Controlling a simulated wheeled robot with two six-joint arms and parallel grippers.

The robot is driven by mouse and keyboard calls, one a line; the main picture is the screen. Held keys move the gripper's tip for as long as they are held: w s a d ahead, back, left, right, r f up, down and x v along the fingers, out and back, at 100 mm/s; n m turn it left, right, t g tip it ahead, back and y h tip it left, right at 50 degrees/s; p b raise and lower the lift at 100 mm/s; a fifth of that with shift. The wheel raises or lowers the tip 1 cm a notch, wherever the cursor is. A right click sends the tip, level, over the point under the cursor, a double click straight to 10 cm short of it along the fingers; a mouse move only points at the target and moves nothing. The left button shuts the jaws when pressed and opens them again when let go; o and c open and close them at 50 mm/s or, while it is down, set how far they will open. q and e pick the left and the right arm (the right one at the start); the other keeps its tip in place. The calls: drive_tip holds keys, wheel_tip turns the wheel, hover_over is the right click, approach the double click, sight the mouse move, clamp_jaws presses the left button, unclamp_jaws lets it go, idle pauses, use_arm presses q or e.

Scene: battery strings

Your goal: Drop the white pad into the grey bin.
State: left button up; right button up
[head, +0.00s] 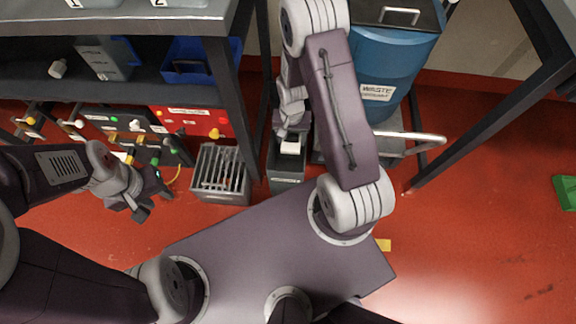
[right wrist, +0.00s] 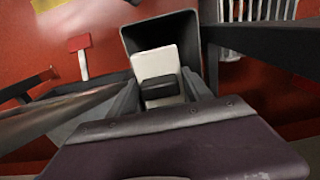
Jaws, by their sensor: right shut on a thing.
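The white pad (head: 290,148) is held by my right gripper (head: 291,132) over the mouth of the grey bin (head: 286,185). In the right wrist view the pad (right wrist: 154,62) sits between the fingers of my right gripper (right wrist: 160,92), with a dark block on it, and the bin's dark opening (right wrist: 187,30) lies beyond it. The gripper is shut on the pad. How far the pad is above or inside the rim is hard to tell. My left gripper (head: 140,195) is at the left, away from the bin; its jaw gap is unclear.
A wire-barred grey crate (head: 221,175) stands left of the bin. A blue waste drum (head: 394,65) stands on a trolley to the right. A dark table leg (head: 236,105) rises close left of the bin. Red floor is open at the right.

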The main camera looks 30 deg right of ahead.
drive_tip(key=shift+f+b, duration=3)
drive_tip(key=shift+b, duration=0.3)
drive_tip(key=shift+r, duration=0.1)
drive_tip(key=o, duration=1.4)
wheel_tip(320, 180, up, 9)
drive_tip(key=p, duration=0.6)
drive_tip(key=shift+a, duration=0.1)
drive_tip(key=shift+r, duration=0.15)
